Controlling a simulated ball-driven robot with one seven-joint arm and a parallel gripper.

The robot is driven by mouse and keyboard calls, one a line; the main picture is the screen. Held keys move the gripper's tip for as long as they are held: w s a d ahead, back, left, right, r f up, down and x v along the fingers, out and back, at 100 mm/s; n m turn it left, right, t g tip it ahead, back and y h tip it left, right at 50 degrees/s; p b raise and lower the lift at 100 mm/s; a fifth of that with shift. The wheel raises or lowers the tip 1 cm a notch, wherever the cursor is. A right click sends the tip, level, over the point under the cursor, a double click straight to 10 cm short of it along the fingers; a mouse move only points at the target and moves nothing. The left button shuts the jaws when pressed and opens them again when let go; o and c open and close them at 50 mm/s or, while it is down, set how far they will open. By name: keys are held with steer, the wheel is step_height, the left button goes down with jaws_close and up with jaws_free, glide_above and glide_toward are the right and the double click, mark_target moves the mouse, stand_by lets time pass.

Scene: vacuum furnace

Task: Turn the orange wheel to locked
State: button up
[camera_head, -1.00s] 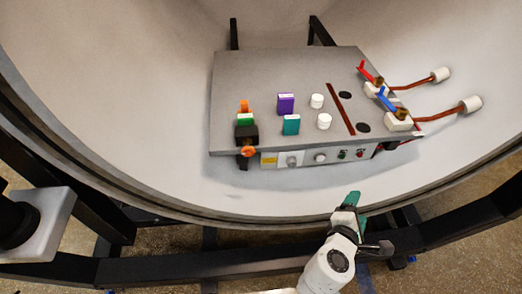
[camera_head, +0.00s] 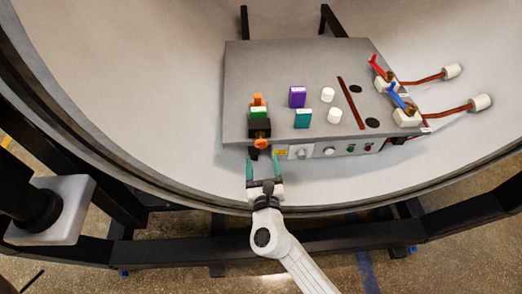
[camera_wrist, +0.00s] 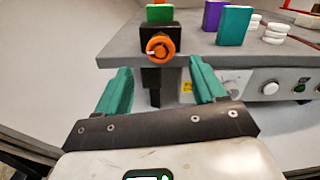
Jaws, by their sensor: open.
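The orange wheel (camera_head: 261,143) is on the front of a black block (camera_head: 260,128) at the left front edge of the grey panel box (camera_head: 240,80). In the wrist view the wheel (camera_wrist: 160,47) faces me, round, with a light mark on its left part. My gripper (camera_head: 264,166) is open, with teal fingers pointing at the panel's front edge, just short of the wheel. In the wrist view the fingers (camera_wrist: 160,80) stand left and right of the wheel's line, apart from it. Nothing is between them.
Green (camera_head: 258,112), orange (camera_head: 257,99), purple (camera_head: 297,96) and teal (camera_head: 302,118) blocks stand on the panel, with white cylinders (camera_head: 328,94). Red (camera_head: 380,67) and blue (camera_head: 396,95) levers are at right. A black frame rail (camera_head: 180,250) runs below the chamber rim.

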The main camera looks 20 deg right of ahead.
mark_target(261, 146)
steer(key=x, duration=0.5)
steer(key=shift+c, duration=0.5)
steer(key=shift+s, duration=0.1)
steer(key=c, duration=1)
steer(key=shift+o, duration=0.2)
